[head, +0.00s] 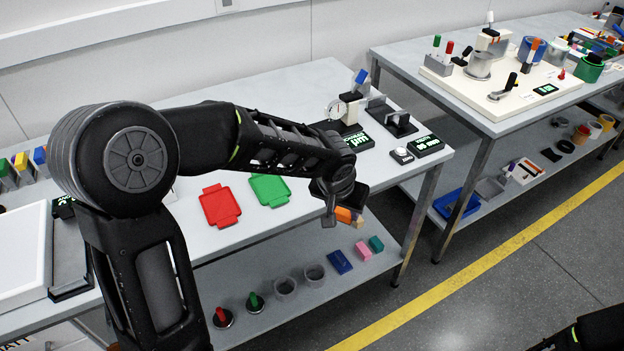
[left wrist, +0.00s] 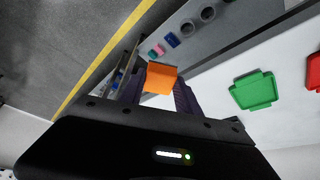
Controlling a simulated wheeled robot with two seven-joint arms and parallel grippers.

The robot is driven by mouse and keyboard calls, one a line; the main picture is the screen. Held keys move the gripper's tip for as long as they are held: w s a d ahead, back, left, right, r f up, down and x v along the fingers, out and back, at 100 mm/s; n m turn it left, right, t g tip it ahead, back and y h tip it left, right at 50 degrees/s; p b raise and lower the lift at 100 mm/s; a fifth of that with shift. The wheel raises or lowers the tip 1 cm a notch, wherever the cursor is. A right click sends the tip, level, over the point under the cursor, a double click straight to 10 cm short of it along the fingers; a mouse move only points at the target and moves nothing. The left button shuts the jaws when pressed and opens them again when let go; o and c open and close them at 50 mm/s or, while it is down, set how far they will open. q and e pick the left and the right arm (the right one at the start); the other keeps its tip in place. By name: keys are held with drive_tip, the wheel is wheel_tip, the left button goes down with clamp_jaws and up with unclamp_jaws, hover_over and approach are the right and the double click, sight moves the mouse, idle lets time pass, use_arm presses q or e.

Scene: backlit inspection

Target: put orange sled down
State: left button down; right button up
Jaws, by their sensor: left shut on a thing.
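My left gripper (head: 340,212) is shut on the orange sled (head: 344,215) and holds it by the front edge of the near table, at the right of the green tray. In the left wrist view the orange sled (left wrist: 160,78) sits between the two dark fingers. Part of the sled is hidden by the gripper in the head view. At the lower right corner of the head view a dark part of my right arm shows, but its fingers cannot be made out.
A green tray (head: 270,190) and a red tray (head: 219,205) lie on the near table (head: 300,100). Gauges and displays (head: 357,141) stand at its right end. The lower shelf (head: 315,300) holds blue, pink and teal blocks, cups and small handled pieces. A second table (head: 420,50) stands right.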

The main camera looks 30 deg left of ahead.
use_arm(q)
drive_tip(key=shift+w+d, duration=0.15)
drive_tip(key=shift+d, duration=0.1)
use_arm(e)
drive_tip(key=shift+d, duration=0.1)
drive_tip(key=shift+o, duration=0.2)
use_arm(q)
drive_tip(key=shift+a, duration=0.15)
use_arm(e)
drive_tip(key=shift+o, duration=1.8)
use_arm(q)
drive_tip(key=w+a+r+n, duration=0.1)
drive_tip(key=a+r, duration=0.2)
drive_tip(key=a, duration=0.8)
drive_tip(key=w+a+r+n, duration=0.1)
drive_tip(key=w+a+r, duration=0.1)
drive_tip(key=a, duration=1)
drive_tip(key=shift+r+y, duration=0.4)
drive_tip(key=shift+r, duration=0.35)
